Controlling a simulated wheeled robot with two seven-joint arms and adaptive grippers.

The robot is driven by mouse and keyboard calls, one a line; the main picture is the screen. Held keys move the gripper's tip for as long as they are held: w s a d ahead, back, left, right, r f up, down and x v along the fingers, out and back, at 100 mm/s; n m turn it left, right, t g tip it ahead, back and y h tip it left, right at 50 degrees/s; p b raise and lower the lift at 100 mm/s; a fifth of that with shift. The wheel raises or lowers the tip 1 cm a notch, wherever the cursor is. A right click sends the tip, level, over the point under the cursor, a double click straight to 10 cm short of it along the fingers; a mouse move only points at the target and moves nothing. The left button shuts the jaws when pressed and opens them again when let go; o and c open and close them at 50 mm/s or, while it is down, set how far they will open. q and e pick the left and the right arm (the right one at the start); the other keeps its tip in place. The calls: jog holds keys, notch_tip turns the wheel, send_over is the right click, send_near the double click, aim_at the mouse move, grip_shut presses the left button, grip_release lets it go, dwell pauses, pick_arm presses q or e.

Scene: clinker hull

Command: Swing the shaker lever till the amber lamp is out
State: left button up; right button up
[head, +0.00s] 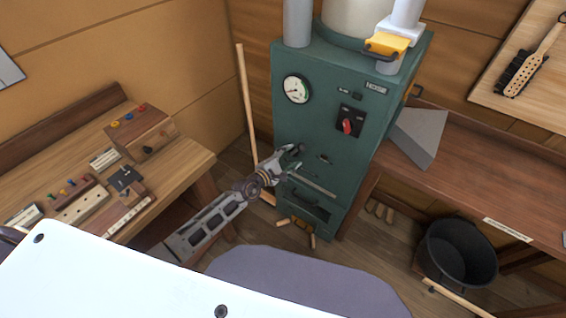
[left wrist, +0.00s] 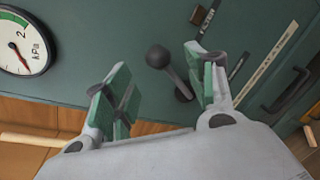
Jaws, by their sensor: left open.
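The shaker lever, a dark stem with a round ball knob (left wrist: 158,56), stands out from the front of the green cabinet (head: 310,120) in the left wrist view. My left gripper (head: 294,160) is at the cabinet front in the head view, below the gauge. It is open and empty. In the left wrist view its green-padded fingers (left wrist: 157,78) stand either side of the lever, with gaps to both. I cannot make out a lit amber lamp in either view. My right gripper is not in view.
A pressure gauge (head: 296,89) and a red switch (head: 347,126) sit on the cabinet front, with a dark handle (left wrist: 287,91) low down. A workbench (head: 180,168) stands left. A grey scoop-like hood (head: 420,135) and a black bucket (head: 458,252) are right.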

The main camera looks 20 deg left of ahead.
pick_arm(q)
jog(key=shift+v, duration=1.95)
jog(key=shift+d, duration=0.1)
